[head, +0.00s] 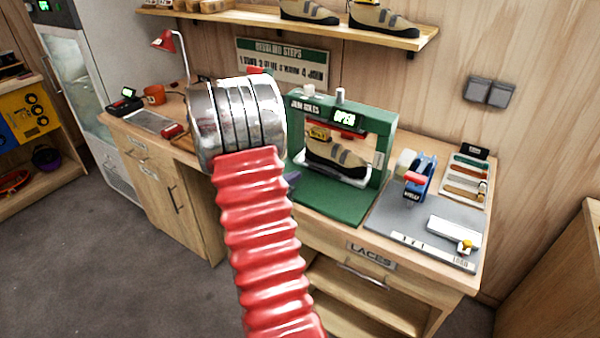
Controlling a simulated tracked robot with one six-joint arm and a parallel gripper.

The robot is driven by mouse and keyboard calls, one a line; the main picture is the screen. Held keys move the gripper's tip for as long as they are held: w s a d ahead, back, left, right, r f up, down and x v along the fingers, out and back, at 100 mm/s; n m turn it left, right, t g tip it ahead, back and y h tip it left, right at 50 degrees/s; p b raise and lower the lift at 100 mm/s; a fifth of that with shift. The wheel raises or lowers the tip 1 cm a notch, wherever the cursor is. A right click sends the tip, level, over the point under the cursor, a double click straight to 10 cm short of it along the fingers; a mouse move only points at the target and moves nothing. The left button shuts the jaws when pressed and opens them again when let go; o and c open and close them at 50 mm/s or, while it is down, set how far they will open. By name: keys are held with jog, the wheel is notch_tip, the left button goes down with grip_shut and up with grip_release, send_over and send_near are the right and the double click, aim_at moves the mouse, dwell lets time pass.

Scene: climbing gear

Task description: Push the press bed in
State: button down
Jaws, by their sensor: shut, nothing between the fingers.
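The green press (382,135) stands on the workbench, and its display reads OPEN. A pale tray (352,181), which looks like the press bed, carries a tan and grey shoe (335,155) at the frame's opening. How far the tray sticks out is hard to tell. The green base plate (335,203) in front of it is bare. My red ribbed arm with its metal collar rises in front of the press's left side and hides part of it. My gripper's fingers are hidden behind the arm. A small dark purple piece (292,179) shows beside the arm; I cannot tell what it belongs to.
Right of the press, a grey mat (384,220) holds a blue tape dispenser (420,178) and a white block (454,231). A tray of laces (466,180) lies behind. A red lamp (165,41) stands back left. A shelf with shoes (390,36) hangs above.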

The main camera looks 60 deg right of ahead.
jog(key=v, duration=0.8)
jog(key=shift+a, duration=0.15)
dwell(0.4)
jog(key=s+a+f+m+g+y, duration=0.25)
jog(key=s+a+m+y, duration=0.35)
jog(key=s+a+m, duration=0.45)
jog(key=w+a+r+m+t+y, duration=0.2)
jog(key=a+r, duration=0.3)
jog(key=a, duration=0.7)
jog(key=w+a+r+m+t+y, duration=0.2)
jog(key=a+r+t+y, duration=0.1)
jog(key=a, duration=0.9)
jog(key=w+a+r+m+t+y, duration=0.2)
jog(key=a+r, duration=0.6)
jog(key=a, duration=0.4)
jog(key=shift+w+t+y, duration=0.4)
jog(key=shift+t+y, duration=0.4)
jog(key=shift+t, duration=0.35)
